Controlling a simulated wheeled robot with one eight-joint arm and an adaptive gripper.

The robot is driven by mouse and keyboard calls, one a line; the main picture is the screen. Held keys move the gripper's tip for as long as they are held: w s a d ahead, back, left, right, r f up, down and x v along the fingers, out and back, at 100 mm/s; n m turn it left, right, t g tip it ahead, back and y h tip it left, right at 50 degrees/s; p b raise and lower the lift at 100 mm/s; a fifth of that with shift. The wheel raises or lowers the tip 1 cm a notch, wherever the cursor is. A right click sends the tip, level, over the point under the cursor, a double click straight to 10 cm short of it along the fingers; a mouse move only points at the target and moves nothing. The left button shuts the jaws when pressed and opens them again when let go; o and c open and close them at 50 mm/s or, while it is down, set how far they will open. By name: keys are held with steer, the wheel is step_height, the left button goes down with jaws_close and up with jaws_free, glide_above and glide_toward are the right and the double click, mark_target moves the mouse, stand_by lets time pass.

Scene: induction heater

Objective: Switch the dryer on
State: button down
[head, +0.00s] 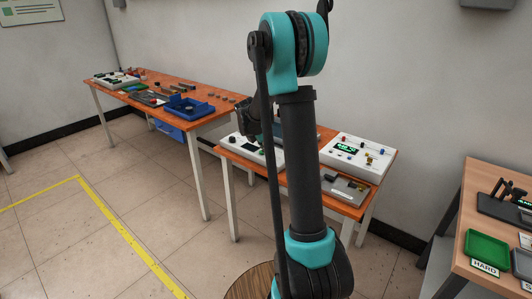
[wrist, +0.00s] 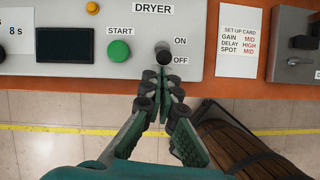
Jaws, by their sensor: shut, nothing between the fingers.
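In the wrist view the light grey dryer panel (wrist: 80,72) fills the top, with a "DRYER" label. Its toggle switch (wrist: 163,58) has a round black knob that sits low, beside the "OFF" label and below "ON". A green START button (wrist: 119,51) and a dark, blank display (wrist: 65,45) are to its left. My gripper (wrist: 162,77) is shut and empty, its fingertips just below the knob in the picture; I cannot tell whether they touch it. In the head view my arm hides much of the gripper and the near bench.
Another bench with a green tray (head: 488,249) is at right.

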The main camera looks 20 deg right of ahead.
steer(key=shift+w+d+r+y, duration=0.15)
steer(key=shift+d+y, duration=0.05)
steer(key=shift+y, duration=0.1)
steer(key=shift+w+d+r+g+y, duration=0.25)
steer(key=shift+w+d+g+y, duration=0.15)
steer(key=shift+g+y, duration=0.2)
steer(key=shift+w+d+r+g+y, duration=0.3)
steer(key=shift+d+g+y, duration=0.2)
steer(key=shift+y, duration=0.1)
steer(key=shift+r, duration=0.15)
steer(key=shift+r, duration=0.65)
steer(key=shift+s+a+r, duration=0.1)
steer(key=shift+a, duration=0.2)
step_height(320, 180, up, 2)
steer(key=s+a, duration=0.1)
steer(key=a, duration=0.2)
step_height(320, 180, up, 9)
glide_above(269, 159)
steer(key=shift+a+r, duration=0.2)
steer(key=shift+a, duration=0.25)
